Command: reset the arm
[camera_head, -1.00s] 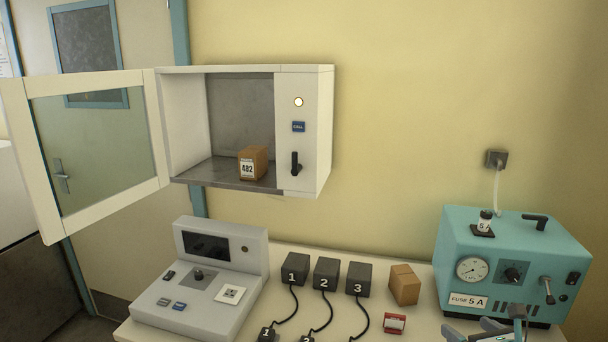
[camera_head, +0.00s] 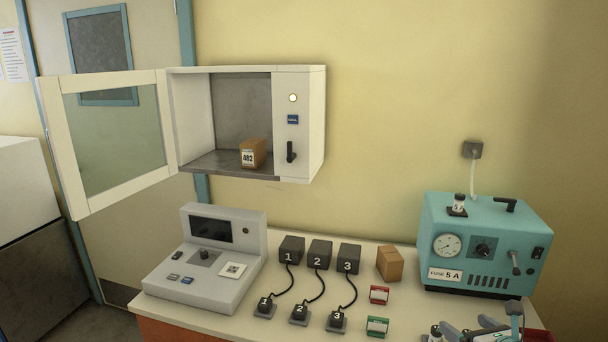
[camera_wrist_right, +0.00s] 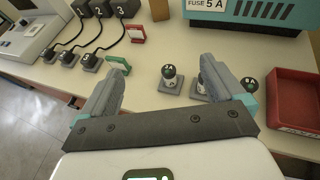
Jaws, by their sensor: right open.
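My right gripper (camera_wrist_right: 168,90) is open and empty in the right wrist view, its two grey fingers spread above the front of the table. It also shows at the lower right edge of the head view (camera_head: 478,330). My left gripper is not in view.
The wall incubator (camera_head: 299,150) has its door (camera_head: 160,130) open and a brown box (camera_head: 253,153) inside. Below stand a grey console (camera_head: 205,290), numbered black blocks (camera_head: 320,251), a cardboard box (camera_head: 390,263) and a teal machine (camera_head: 480,225). A red tray (camera_wrist_right: 292,100) lies at right.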

